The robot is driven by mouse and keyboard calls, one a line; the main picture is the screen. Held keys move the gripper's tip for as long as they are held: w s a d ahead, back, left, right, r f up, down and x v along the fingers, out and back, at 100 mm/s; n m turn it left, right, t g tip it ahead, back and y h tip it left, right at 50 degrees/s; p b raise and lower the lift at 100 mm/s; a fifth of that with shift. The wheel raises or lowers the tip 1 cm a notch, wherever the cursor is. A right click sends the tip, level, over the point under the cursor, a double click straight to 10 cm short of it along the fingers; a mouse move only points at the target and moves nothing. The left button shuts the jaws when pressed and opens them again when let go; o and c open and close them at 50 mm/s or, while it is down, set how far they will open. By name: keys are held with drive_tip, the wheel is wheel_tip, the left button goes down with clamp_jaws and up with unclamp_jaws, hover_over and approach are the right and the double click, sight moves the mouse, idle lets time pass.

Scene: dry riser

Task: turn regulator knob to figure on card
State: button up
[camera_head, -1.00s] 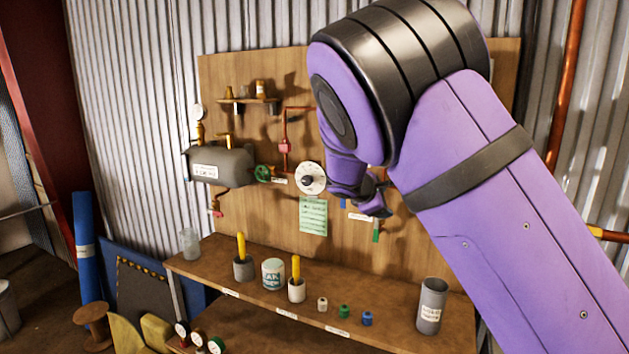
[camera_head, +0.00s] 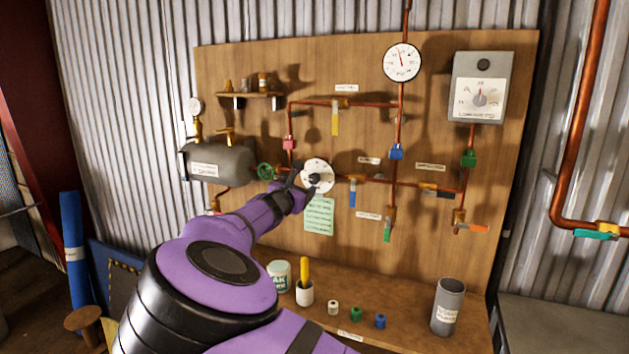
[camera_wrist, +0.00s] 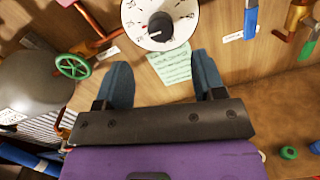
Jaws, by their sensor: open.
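The regulator is a white round dial (camera_head: 327,166) with a dark knob (camera_head: 314,180) at its centre, on the wooden board. In the wrist view the dial (camera_wrist: 183,38) is at the top, and its black knob (camera_wrist: 160,26) has a pointer aimed to the left. The pale green card (camera_head: 319,216) with lines of writing hangs just below the dial; it also shows in the wrist view (camera_wrist: 171,66). The writing is too small to read. My gripper (camera_wrist: 160,75) is open and empty, its fingertips short of the knob and apart from it.
A grey tank (camera_head: 220,163) and a green handwheel (camera_head: 265,171) are left of the dial. Copper pipes with coloured valve handles, a gauge (camera_head: 402,62) and a grey box (camera_head: 481,88) are to the right. Cups and small caps stand on the bench (camera_head: 400,322) below.

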sight(313, 180)
drive_tip(key=x, duration=0.8)
drive_tip(key=shift+w+d, duration=0.1)
drive_tip(key=shift+w, duration=0.25)
drive_tip(key=c, duration=0.9)
